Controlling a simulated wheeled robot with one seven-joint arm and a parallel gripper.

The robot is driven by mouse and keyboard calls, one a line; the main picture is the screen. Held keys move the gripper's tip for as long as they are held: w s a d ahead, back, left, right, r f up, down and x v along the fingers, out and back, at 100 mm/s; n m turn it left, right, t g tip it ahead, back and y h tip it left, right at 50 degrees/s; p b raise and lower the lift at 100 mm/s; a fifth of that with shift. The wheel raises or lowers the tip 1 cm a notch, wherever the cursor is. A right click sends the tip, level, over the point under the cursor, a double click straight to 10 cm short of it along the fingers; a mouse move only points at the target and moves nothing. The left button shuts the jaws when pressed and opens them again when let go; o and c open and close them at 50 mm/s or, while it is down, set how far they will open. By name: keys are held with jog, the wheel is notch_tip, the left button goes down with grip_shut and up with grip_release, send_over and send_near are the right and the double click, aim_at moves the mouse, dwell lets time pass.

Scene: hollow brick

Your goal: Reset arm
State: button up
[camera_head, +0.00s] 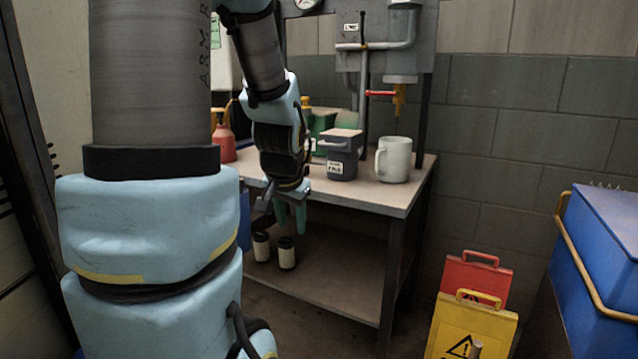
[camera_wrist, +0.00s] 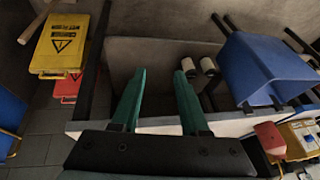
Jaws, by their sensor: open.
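My gripper (camera_head: 290,222) hangs in front of the workbench's near edge in the head view, its green fingers pointing down. In the wrist view, the two green fingers of my gripper (camera_wrist: 159,74) stand apart with nothing between them. My arm is bent and fills the left of the head view, hiding part of the bench. The workbench (camera_head: 400,205) holds a pale mug (camera_head: 394,160) and a dark grey lidded box (camera_head: 342,155), both to the right of my gripper and apart from it.
Two dark-and-white cylinders (camera_head: 287,253) stand on the lower shelf (camera_head: 335,285) beneath my gripper. A red bottle (camera_head: 224,140) stands on the bench's left. Yellow (camera_head: 468,325) and red (camera_head: 478,278) signs and a blue container (camera_head: 600,250) are at right. A blue bin (camera_wrist: 265,68) shows in the wrist view.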

jog(key=s+a+f+n+g, duration=0.1)
jog(key=s+f+n+g, duration=0.3)
jog(key=s, duration=0.7)
notch_tip(320, 180, up, 16)
jog(key=w+p, duration=0.1)
jog(key=p, duration=1.4)
jog(key=shift+t+p, duration=0.3)
jog(key=shift+p, duration=0.05)
jog(key=shift+f, duration=0.15)
